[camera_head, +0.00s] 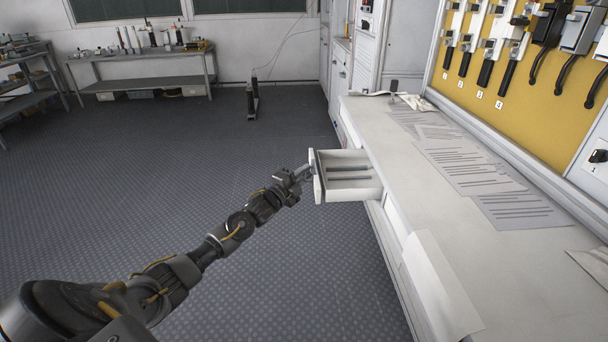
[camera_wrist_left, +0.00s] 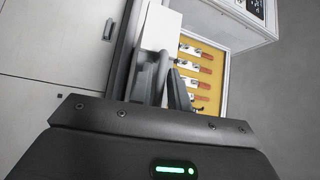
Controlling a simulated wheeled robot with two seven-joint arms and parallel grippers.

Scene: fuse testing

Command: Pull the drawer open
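The white drawer (camera_head: 365,190) sticks out from the side of the long white workbench and stands open. Several thin grey rods lie inside it. My left gripper (camera_head: 304,173) is at the drawer's front face, at its handle. In the left wrist view the two fingers of my left gripper (camera_wrist_left: 165,85) are close together around the grey drawer handle (camera_wrist_left: 163,62), in front of the pale drawer front (camera_wrist_left: 160,28). The fingers hide part of the handle. My right gripper is in neither view.
The workbench top (camera_head: 400,180) holds several printed sheets (camera_head: 470,170) and a white folded piece (camera_head: 440,285) at its near edge. A yellow panel (camera_head: 530,90) with switches stands behind it. Shelves (camera_head: 145,80) stand at the far wall. The grey floor (camera_head: 180,160) left of the drawer is clear.

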